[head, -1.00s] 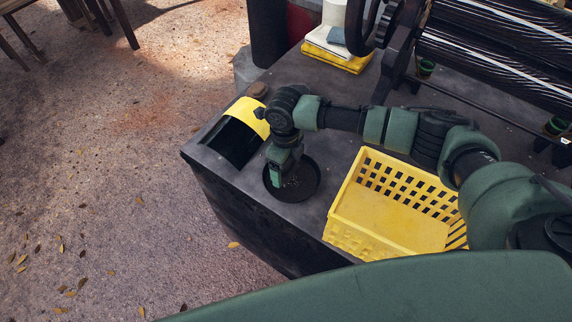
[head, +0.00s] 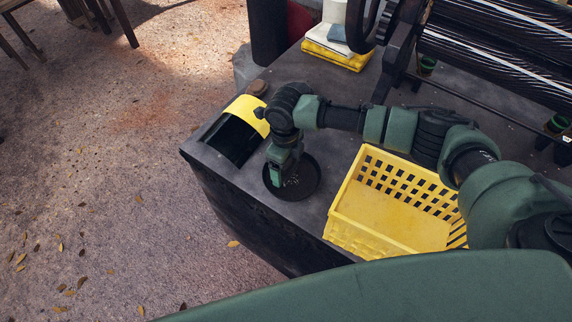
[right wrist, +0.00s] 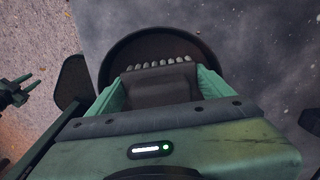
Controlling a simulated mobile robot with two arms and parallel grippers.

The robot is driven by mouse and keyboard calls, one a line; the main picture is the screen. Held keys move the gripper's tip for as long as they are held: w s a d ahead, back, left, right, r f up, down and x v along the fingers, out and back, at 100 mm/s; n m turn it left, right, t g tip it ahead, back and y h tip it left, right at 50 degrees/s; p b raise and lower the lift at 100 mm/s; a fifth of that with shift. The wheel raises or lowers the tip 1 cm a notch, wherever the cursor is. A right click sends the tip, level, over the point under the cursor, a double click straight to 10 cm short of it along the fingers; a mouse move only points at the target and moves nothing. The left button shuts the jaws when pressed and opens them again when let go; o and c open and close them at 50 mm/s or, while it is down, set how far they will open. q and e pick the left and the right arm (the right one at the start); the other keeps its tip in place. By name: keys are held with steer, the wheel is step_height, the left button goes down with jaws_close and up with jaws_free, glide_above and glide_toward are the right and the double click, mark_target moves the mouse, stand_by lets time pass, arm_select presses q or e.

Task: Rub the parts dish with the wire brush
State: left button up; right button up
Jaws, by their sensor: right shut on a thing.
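The parts dish (head: 308,178) is a round, dark, shallow dish on the dark worktop near its front left edge. It also shows in the right wrist view (right wrist: 135,50). My right gripper (head: 280,181) points down over the left part of the dish. In the right wrist view its green fingers are shut on the wire brush (right wrist: 158,86), a dark block with a row of pale grey bristle tufts along its far edge. The bristles are over the dish; I cannot tell if they touch it. The gripper mostly hides the brush in the head view.
A yellow basket (head: 350,222) stands right of the dish. Large dark rollers (head: 500,55) stand back right.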

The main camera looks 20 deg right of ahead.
steer(key=shift+f+b, duration=0.35)
steer(key=shift+f, duration=0.1)
